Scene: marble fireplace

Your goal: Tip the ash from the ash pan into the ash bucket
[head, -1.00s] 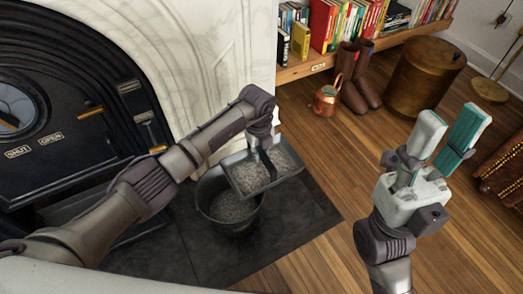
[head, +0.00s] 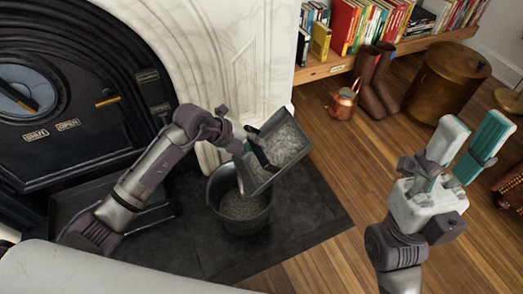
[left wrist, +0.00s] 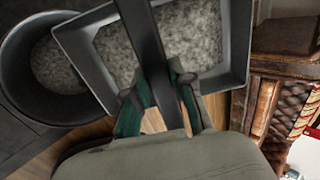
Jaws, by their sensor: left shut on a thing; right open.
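The ash pan (head: 287,146) is a dark rectangular tray with grey ash in it, held tilted above the right side of the bucket in the head view. My left gripper (head: 252,148) is shut on the pan's handle. In the left wrist view the fingers (left wrist: 165,95) close around the dark bar, and the ash pan (left wrist: 238,50) still holds ash. The ash bucket (head: 240,222) is dark and round, stands on the dark hearth, and has grey ash inside. It also shows in the left wrist view (left wrist: 15,60). My right gripper (head: 462,150) is open and empty, away at the right.
The black stove (head: 75,120) and marble surround (head: 240,50) stand at the left and back. A copper kettle (head: 342,103), brown boots (head: 375,85) and a round wooden container (head: 440,82) stand at the back right.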

